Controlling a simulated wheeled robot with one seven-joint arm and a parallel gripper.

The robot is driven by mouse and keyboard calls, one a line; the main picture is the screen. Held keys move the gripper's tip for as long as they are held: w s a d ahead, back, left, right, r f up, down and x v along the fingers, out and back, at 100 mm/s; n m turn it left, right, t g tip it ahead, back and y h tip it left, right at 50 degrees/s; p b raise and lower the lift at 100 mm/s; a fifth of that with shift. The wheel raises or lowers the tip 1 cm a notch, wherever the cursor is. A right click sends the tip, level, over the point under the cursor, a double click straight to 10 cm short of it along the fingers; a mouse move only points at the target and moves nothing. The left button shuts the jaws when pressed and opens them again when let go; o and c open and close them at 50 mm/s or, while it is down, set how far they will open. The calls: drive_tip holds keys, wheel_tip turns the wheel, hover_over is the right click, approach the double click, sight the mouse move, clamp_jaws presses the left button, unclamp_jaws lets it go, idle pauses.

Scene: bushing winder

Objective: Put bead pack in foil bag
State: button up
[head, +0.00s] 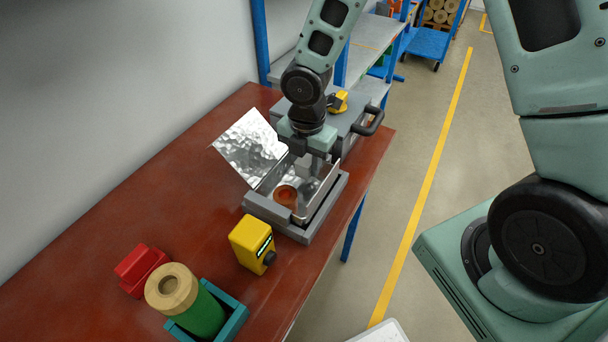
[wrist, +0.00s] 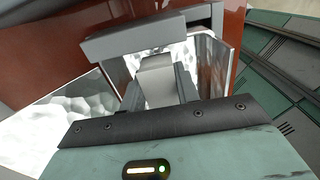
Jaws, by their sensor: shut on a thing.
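The foil bag (head: 316,203) is a silvery open box shape in a grey frame (head: 289,228) on the red-brown table. Its crinkled flap (head: 250,146) stands open to the left, and shows at the left of the wrist view (wrist: 62,120). My gripper (head: 306,168) points down at the bag's far part. It is shut on a pale grey block, apparently the bead pack (wrist: 157,82), between its fingers at the bag's mouth. Whether the block touches the bag's bottom is hidden.
A grey case (head: 352,118) with a dark handle stands just behind the bag. A yellow device (head: 251,242) stands in front of it. A green spool (head: 203,316) in a teal holder and a red block (head: 140,268) are at the near left. The table's left middle is clear.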

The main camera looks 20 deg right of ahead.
sight(306, 175)
drive_tip(key=shift+f, duration=2)
drive_tip(key=shift+f, duration=0.1)
drive_tip(key=o, duration=1)
drive_tip(key=shift+c, duration=0.2)
wheel_tip(306, 175, up, 12)
drive_tip(key=shift+r+p, duration=0.1)
drive_tip(key=shift+p, duration=0.4)
drive_tip(key=s+a+r+m, duration=0.3)
drive_tip(key=s+r+m, duration=0.2)
drive_tip(key=s+m, duration=0.3)
drive_tip(key=s+a+r+m, duration=0.3)
drive_tip(key=s+m, duration=0.6)
drive_tip(key=s, duration=0.3)
drive_tip(key=shift+a+r+m+y, duration=0.15)
drive_tip(key=shift+r+m+y, duration=0.15)
drive_tip(key=shift+r, duration=0.55)
